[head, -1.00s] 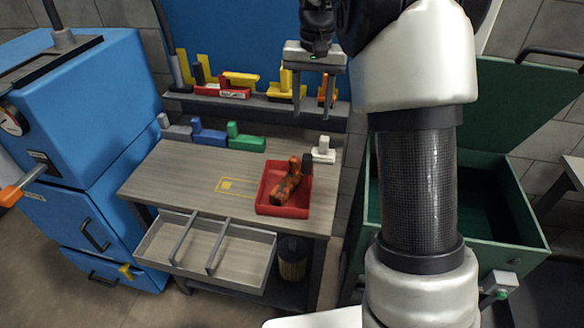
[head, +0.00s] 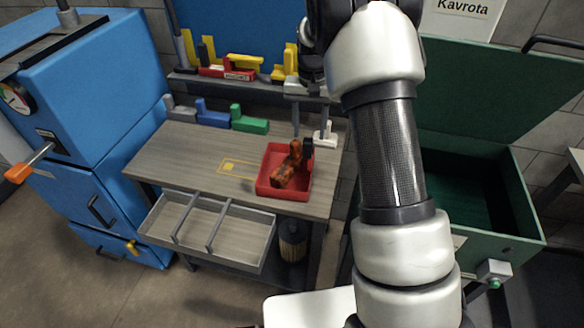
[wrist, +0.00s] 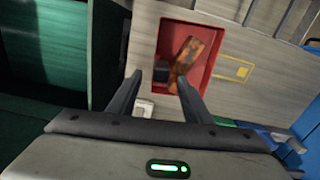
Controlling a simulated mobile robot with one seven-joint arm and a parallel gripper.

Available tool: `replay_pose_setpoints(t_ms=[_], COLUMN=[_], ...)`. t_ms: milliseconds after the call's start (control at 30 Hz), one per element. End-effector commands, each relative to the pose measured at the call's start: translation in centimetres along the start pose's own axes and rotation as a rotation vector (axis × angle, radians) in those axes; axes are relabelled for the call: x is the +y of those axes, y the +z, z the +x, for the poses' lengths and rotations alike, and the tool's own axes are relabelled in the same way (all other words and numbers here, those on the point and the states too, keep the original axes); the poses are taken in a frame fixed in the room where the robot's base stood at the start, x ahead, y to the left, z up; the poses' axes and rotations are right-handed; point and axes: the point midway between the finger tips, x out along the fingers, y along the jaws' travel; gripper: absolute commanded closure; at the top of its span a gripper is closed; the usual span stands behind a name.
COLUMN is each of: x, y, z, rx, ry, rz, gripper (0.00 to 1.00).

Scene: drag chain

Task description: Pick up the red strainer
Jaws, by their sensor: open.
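No item clearly reads as a strainer. A red tray (head: 270,165) lies on the right part of the wooden workbench; it also shows in the wrist view (wrist: 171,38). A mottled orange-brown piece (head: 288,168) with a dark end lies in it, and it also shows in the wrist view (wrist: 199,60). A red block (head: 230,72) sits on the back shelf among yellow pieces. My gripper (head: 310,122) is open and empty, pointing down above the back right of the bench. In the wrist view its fingers (wrist: 158,84) are apart, near the tray's edge.
A white block (head: 325,138) stands close to my gripper. Green (head: 248,120) and blue (head: 212,114) blocks stand along the bench's back. An open divided drawer (head: 230,232) sticks out in front. A green open chest (head: 470,190) stands at the right. The bench's left is clear.

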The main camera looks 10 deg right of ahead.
Motion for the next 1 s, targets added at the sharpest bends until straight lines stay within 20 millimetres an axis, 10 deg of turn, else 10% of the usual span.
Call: replay_pose_setpoints(t_ms=[700,1000], x=[-0.2,-0.2], y=[0.0,-0.1], z=[5.5,5.4], rx=[0.0,0.0], ry=[0.0,0.0], rz=[0.0,0.0], gripper=[0.55,1.0])
